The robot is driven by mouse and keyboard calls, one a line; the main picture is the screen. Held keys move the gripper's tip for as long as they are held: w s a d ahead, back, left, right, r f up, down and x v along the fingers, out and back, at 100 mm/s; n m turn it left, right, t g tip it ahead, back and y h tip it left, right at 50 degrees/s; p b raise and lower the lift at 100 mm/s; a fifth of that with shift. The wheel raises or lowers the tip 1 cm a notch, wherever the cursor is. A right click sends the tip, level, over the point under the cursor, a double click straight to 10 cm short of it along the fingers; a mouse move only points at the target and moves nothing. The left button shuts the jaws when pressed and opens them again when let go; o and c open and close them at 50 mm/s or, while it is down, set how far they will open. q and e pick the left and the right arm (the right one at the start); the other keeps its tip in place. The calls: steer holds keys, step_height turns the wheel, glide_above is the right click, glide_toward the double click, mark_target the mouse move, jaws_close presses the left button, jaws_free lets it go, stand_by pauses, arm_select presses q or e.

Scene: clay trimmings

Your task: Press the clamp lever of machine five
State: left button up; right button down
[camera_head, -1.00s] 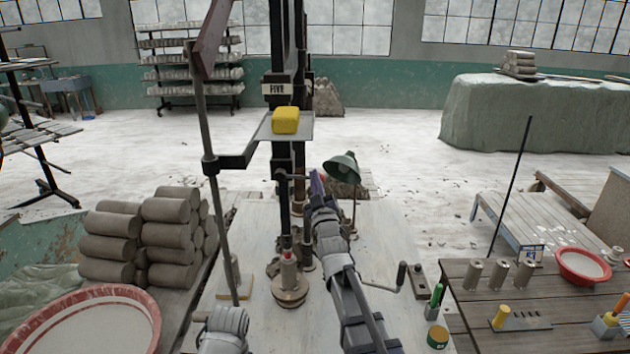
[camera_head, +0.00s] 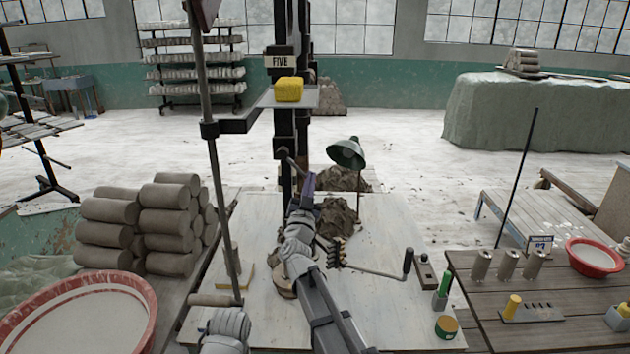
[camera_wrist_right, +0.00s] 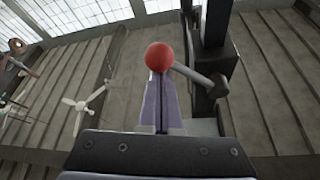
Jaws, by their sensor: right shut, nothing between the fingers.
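Machine five is a dark upright column with a FIVE sign (camera_head: 280,62). A short dark clamp lever (camera_head: 294,162) comes off the column and slopes down to the right. In the right wrist view its red ball knob (camera_wrist_right: 160,57) covers the fingertips, with its grey bar (camera_wrist_right: 195,76) running right to a dark pivot. My right gripper (camera_head: 308,184) is shut and empty, its purple fingers at the lever's lower end. In the head view the knob is hidden behind them. I cannot tell whether they touch it. My left gripper is not in view.
A yellow sponge (camera_head: 289,89) rests on the machine's small shelf. A long grey rod (camera_head: 217,180) stands left of the column. A green lamp (camera_head: 346,153), a clay heap (camera_head: 337,222) and a crank (camera_head: 408,262) are right of my arm. Clay cylinders (camera_head: 168,222) are stacked left.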

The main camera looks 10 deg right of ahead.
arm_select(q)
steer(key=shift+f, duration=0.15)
arm_select(e)
steer(key=w+a+f+m+g+h, duration=0.1)
steer(key=a+f+m+g+h, duration=0.2)
steer(key=a+m, duration=0.3)
steer(key=shift+w+f+m+g, duration=0.3)
steer(key=shift+m+g, duration=0.2)
steer(key=shift+m, duration=1.3)
steer(key=shift+w+a+h, duration=0.1)
steer(key=shift+h, duration=0.2)
steer(key=shift+r, duration=0.1)
